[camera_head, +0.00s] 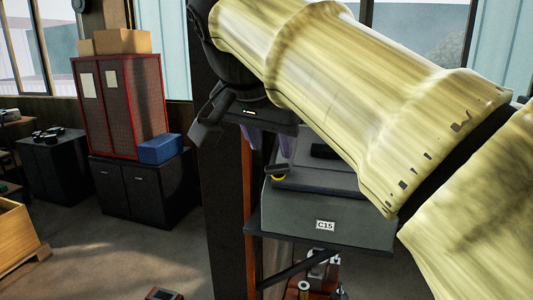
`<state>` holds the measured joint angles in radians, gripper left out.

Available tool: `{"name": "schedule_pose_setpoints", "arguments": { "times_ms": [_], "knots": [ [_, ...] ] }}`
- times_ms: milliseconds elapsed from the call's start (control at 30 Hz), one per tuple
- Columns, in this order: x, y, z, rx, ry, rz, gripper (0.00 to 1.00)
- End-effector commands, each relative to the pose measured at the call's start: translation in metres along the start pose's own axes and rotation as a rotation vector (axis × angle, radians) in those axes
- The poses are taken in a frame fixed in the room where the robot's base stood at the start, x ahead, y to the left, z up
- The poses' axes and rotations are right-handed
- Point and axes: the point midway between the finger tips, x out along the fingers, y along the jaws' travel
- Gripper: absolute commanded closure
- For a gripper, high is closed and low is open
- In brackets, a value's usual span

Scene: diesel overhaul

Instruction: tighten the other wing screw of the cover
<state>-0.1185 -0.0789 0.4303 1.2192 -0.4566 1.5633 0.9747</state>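A grey box with a C15 label (325,225) stands on a dark shelf and has a dark grey flat cover (318,181) on top. At the cover's left front corner is a small dark knob over a yellow ring (278,178), which may be a wing screw. No other wing screw can be made out; my yellow arm hides the cover's right part. My gripper (268,150) points down above and behind the cover's left end. Its two purple fingers look apart, with nothing visible between them. Whether the tips touch anything cannot be told.
A dark post with an orange-red edge (249,200) stands just left of the box. A red cabinet (123,105), a blue case (160,149) and dark cabinets (145,190) stand at the left. The floor (110,255) between is mostly clear. Metal parts sit below the shelf (318,270).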

Motion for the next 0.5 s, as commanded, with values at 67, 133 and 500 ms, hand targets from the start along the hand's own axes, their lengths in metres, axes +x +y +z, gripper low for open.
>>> {"name": "schedule_pose_setpoints", "arguments": {
  "times_ms": [67, 133, 500],
  "knots": [
    [0.0013, 0.0000, 0.0002, -0.076, 0.000, 0.000, 0.63],
    [0.0020, 0.0000, 0.0001, -0.149, 0.000, 0.000, 0.63],
    [0.0063, -0.0001, 0.0003, -0.528, 0.000, 0.000, 0.63]
  ]
}}
